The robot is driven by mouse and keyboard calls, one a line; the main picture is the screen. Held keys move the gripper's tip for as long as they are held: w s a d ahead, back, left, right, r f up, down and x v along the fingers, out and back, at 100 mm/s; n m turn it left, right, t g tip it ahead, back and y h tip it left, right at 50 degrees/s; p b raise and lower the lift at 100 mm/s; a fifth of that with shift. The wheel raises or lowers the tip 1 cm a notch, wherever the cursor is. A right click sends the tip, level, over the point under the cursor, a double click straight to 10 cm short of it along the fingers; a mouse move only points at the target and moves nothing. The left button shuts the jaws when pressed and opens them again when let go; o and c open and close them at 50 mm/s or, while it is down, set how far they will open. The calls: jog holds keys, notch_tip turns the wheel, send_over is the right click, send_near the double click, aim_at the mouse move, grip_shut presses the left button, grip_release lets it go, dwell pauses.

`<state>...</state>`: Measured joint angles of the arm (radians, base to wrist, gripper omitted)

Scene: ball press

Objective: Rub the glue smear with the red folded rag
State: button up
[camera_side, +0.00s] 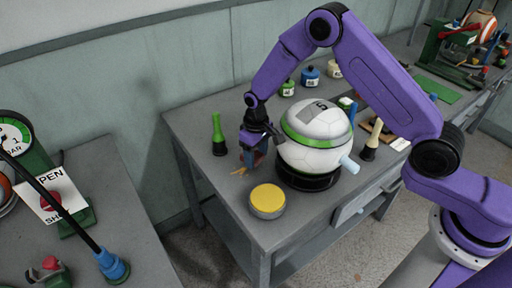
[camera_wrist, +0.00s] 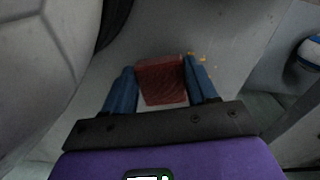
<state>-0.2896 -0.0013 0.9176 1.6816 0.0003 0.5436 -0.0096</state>
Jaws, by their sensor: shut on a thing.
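My gripper (camera_side: 251,158) points down at the grey bench, left of the white and green ball. In the wrist view my gripper (camera_wrist: 160,72) has its two blue fingers on either side of the red folded rag (camera_wrist: 162,84), shut on it. The rag is mostly hidden by the fingers in the side view. A small yellowish smear (camera_side: 239,171) lies on the bench just left of the fingertips. In the wrist view yellow bits of the smear (camera_wrist: 201,58) show beside the right fingertip. I cannot tell whether the rag touches the bench or the smear.
The ball (camera_side: 312,155) sits on a black ring stand (camera_side: 306,181) close to my gripper's right. A yellow-topped tin (camera_side: 267,199) stands in front. A green and black tool (camera_side: 218,138) stands behind left. Small jars (camera_side: 310,77) line the back. The bench's left front is clear.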

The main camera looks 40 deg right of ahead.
aim_at(234, 179)
jog(key=shift+f, duration=0.85)
jog(key=shift+a+f, duration=0.3)
jog(key=shift+f, duration=0.15)
jog(key=shift+a, duration=3.75)
jog(key=shift+d, duration=4.15)
jog(key=shift+a+r, duration=0.1)
jog(key=shift+r, duration=3.95)
